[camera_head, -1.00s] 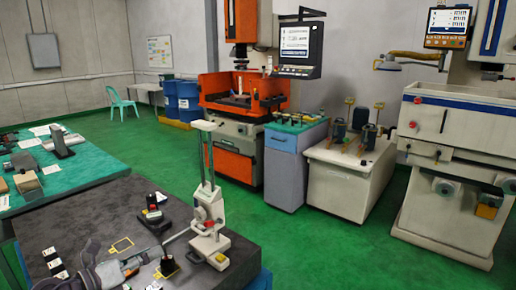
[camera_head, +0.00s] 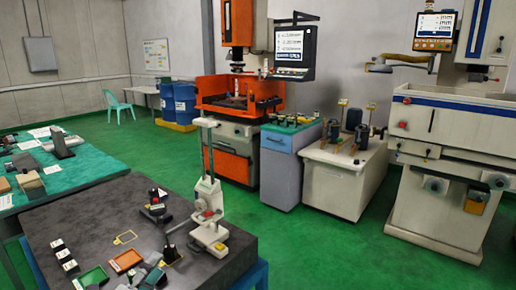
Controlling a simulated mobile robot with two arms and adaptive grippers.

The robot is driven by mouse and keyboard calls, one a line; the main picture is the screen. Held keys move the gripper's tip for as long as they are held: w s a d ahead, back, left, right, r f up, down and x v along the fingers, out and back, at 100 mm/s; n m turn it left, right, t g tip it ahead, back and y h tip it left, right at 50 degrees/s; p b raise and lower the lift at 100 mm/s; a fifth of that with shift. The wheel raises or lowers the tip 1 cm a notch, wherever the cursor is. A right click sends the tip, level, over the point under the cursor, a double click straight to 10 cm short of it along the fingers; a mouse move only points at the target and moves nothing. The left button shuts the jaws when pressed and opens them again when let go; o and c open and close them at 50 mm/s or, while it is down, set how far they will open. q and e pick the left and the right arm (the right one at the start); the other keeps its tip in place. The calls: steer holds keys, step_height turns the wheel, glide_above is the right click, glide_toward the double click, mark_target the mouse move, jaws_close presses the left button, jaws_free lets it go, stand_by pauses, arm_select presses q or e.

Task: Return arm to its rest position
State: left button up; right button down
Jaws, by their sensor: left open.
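My left gripper (camera_head: 152,272) shows only in part at the bottom edge of the head view, low over the front of the dark table (camera_head: 95,222). Its jaws are open, and I see nothing held between them. Its arm is mostly out of the picture. A small black upright object (camera_head: 170,253) stands just beyond the gripper; I cannot tell whether they touch. A white and grey height-gauge-like stand (camera_head: 208,217) stands upright to the right of the gripper. My right gripper is not in view.
An orange tray (camera_head: 127,260) and a green tray (camera_head: 91,277) lie left of the gripper. A black device (camera_head: 156,205) stands behind. Green floor (camera_head: 300,240) is clear to the right.

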arm_select(q)
steer(key=s+a+f+n+g+y, duration=0.1)
steer(key=s+f+n+g+y, duration=0.55)
steer(key=s+f+n, duration=0.8)
steer(key=s+d+f+n+g+h, duration=0.1)
steer(key=s+d+f+n+g, duration=0.2)
steer(key=s, duration=0.5)
steer(key=s+d+f+n+g+h, duration=0.1)
steer(key=s+d+f+n+g, duration=0.1)
steer(key=s+n+g, duration=0.45)
steer(key=s+f+m+b, duration=0.2)
steer(key=s+f, duration=0.1)
steer(key=f, duration=2.7)
steer(key=s+a+f, duration=0.3)
steer(key=s+f, duration=1.2)
steer(key=s, duration=0.1)
steer(key=shift+a+g+y+b, duration=0.15)
steer(key=shift+g+y+b, duration=0.2)
steer(key=shift+g+y, duration=0.1)
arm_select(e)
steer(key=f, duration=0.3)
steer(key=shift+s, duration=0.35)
